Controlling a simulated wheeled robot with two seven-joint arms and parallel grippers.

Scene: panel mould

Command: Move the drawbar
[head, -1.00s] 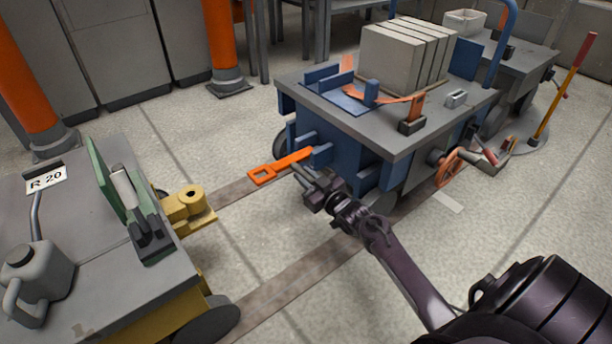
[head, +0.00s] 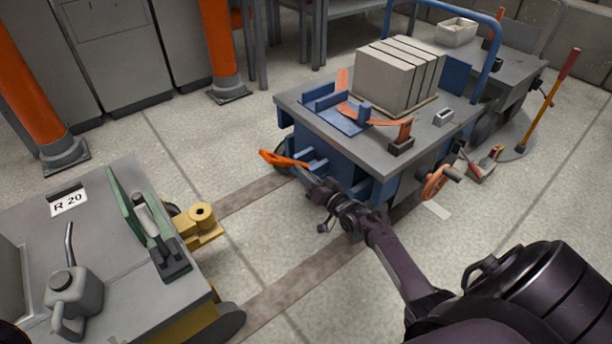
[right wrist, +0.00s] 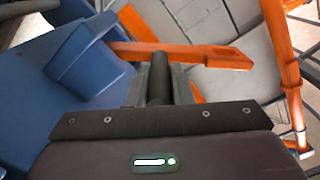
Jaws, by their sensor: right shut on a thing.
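The orange drawbar (head: 284,160) sticks out from the near left end of the blue cart (head: 345,160) in the head view. Its slotted end points left and is tilted up, clear of the floor. My right gripper (head: 310,177) is shut on the drawbar close to the cart. In the right wrist view the drawbar (right wrist: 205,54) crosses in front of the gripper (right wrist: 158,75), beside blue cart parts (right wrist: 85,55). The jaws partly hide the bar. The yellow coupling (head: 202,219) on the grey-topped R 20 cart (head: 110,255) stands apart from the drawbar. My left gripper is out of view.
Grey blocks (head: 390,80) and an orange lever (head: 380,121) sit on the blue cart. An orange handwheel (head: 436,182) is on its side. Floor strips (head: 250,197) run between the carts, with free floor there. Orange posts (head: 208,45) stand behind.

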